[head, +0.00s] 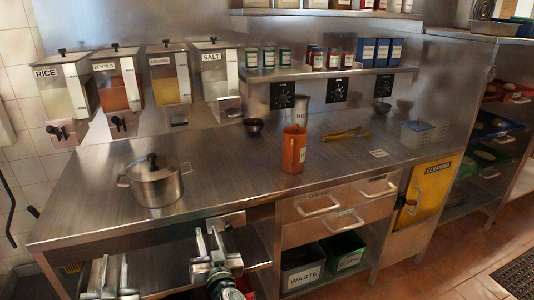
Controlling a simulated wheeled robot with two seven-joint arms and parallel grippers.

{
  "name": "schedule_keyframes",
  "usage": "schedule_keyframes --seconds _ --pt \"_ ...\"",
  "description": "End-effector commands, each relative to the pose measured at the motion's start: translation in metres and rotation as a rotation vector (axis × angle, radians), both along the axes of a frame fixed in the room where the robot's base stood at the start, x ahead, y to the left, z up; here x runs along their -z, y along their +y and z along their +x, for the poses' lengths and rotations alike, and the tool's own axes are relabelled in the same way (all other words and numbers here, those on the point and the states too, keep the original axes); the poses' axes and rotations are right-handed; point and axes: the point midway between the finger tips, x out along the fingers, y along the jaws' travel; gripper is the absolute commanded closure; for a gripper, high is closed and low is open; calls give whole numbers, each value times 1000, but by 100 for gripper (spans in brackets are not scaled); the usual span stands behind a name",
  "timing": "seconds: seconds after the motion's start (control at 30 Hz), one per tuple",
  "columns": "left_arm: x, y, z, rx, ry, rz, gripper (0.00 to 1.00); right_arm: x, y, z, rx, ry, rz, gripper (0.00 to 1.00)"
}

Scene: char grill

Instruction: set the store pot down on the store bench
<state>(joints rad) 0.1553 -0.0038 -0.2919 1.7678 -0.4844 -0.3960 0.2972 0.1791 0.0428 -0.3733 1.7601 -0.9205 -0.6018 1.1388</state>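The store pot (157,187) is a steel pot with a dark-knobbed lid and two side handles. It stands upright on the left part of the steel store bench (233,172), and nothing holds it. My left gripper (113,268) is at the bottom left, in front of the bench edge and apart from the pot. My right gripper (209,238) is in front of the bench edge, right of and nearer than the pot. Both show a gap between their fingers and look open and empty. The lower part of my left gripper is cut off by the picture's edge.
An orange-brown container (293,150) stands mid-bench, with yellow tongs (347,134) and a dark bowl (253,126) behind. Dispensers, such as rice (62,92), hang along the back wall. A grey waste bin (302,277) sits below. The bench between pot and orange-brown container is clear.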

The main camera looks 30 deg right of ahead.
Motion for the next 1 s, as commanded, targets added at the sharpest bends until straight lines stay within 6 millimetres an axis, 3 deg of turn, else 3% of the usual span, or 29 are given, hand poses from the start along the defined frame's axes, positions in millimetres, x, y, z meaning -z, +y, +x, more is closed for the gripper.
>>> schedule_keyframes --seconds 0.63,0.77,1.0 --pt "3 0 0 0 0 0 72 4 1 -4 0 1 1 72" --pt "3 0 0 0 0 0 72 4 2 -14 -1 1 0 72" --pt "3 0 0 0 0 0 72 4 6 -48 0 2 4 72"
